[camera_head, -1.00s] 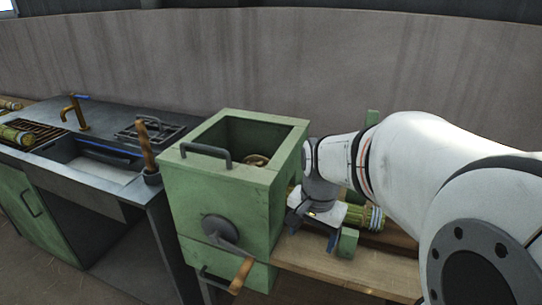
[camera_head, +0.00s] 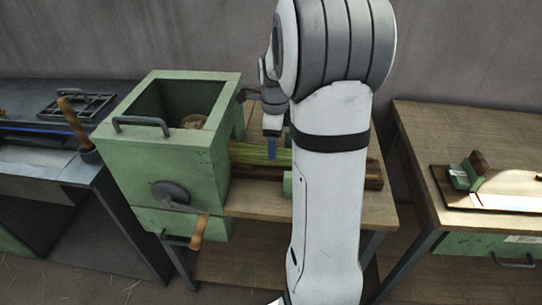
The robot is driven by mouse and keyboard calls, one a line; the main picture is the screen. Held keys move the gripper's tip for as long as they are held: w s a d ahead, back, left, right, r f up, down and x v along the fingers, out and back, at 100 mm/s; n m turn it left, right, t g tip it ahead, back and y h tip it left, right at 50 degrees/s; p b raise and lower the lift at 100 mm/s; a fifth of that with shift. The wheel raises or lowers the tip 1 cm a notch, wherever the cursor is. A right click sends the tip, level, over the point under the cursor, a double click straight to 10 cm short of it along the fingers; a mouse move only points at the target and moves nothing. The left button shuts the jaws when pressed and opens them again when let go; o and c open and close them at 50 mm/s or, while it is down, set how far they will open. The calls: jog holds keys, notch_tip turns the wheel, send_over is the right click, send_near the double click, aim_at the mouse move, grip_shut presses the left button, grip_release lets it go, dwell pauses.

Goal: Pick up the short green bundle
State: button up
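A green bundle of stalks (camera_head: 258,154) lies on the wooden bench just right of the green winding box (camera_head: 165,150). My arm hides its right part, so I cannot tell its full length or whether it is the short one.
The box has a crank with a wooden handle (camera_head: 199,232) at its front. A dark sink counter (camera_head: 60,170) stands at left. A second wooden table (camera_head: 485,140) with a green-ended fixture (camera_head: 466,172) stands at right, across a gap from the bench (camera_head: 262,205).

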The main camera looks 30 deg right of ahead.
notch_tip(320, 180, down, 5)
jog(key=shift+s+a, duration=0.1)
jog(key=shift+c, duration=0.4)
jog(key=c, duration=1.1)
jog(key=shift+r, duration=0.15)
